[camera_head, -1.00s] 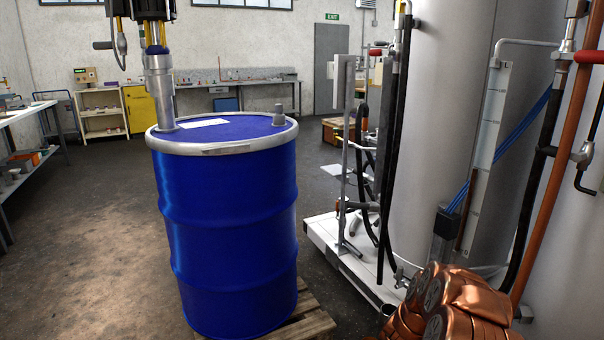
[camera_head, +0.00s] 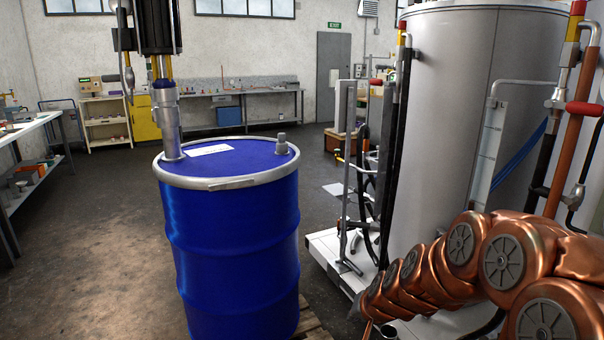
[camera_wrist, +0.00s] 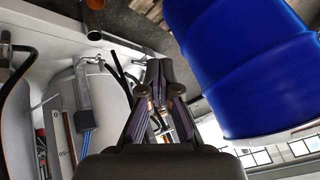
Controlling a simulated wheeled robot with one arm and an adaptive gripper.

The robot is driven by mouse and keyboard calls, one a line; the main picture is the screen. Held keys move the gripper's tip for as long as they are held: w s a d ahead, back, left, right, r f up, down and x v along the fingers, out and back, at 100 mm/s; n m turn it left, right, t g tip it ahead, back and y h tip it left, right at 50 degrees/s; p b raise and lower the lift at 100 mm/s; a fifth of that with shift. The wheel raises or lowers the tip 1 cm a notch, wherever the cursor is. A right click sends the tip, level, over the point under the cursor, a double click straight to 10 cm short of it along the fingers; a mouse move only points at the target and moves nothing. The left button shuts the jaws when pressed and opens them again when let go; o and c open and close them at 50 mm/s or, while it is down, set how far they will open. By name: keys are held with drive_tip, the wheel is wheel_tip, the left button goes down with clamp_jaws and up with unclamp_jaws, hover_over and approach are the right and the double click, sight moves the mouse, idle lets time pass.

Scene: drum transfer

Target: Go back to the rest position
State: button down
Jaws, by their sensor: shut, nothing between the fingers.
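My gripper (camera_wrist: 160,78) is in the wrist view, its fingers together with nothing between them. In the head view my copper-coloured arm reaches in from the lower right; the gripper itself is not clearly visible there. The blue drum (camera_head: 232,250) stands upright on a wooden pallet (camera_head: 312,322) and also shows in the wrist view (camera_wrist: 245,65), to the right of my gripper and apart from it in the picture. A metal tube (camera_head: 169,125) hanging from above meets the drum's lid at the left. A small grey cap (camera_head: 282,144) stands on the lid.
A large grey tank (camera_head: 450,130) with pipes, hoses and a red-handled valve (camera_head: 584,109) stands close on the right, on a white base (camera_head: 325,250). A workbench (camera_head: 35,130) is at the left. Open floor (camera_head: 95,240) lies left of the drum.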

drive_tip(key=s+d+r+n+g+p, duration=0.1)
drive_tip(key=s+r, duration=0.5)
drive_tip(key=s, duration=0.7)
drive_tip(key=s+d+r+n+g+h+p, duration=0.1)
drive_tip(key=s+r+g+p, duration=0.3)
drive_tip(key=s, duration=0.9)
drive_tip(key=s+d+r+n+g+h+p, duration=0.1)
drive_tip(key=s+d+r+g+p, duration=0.2)
drive_tip(key=s+r, duration=0.6)
drive_tip(key=s+p, duration=0.2)
drive_tip(key=s, duration=0.2)
drive_tip(key=shift+s+r+p, duration=0.25)
drive_tip(key=shift+r+p, duration=0.05)
drive_tip(key=shift+p, duration=0.05)
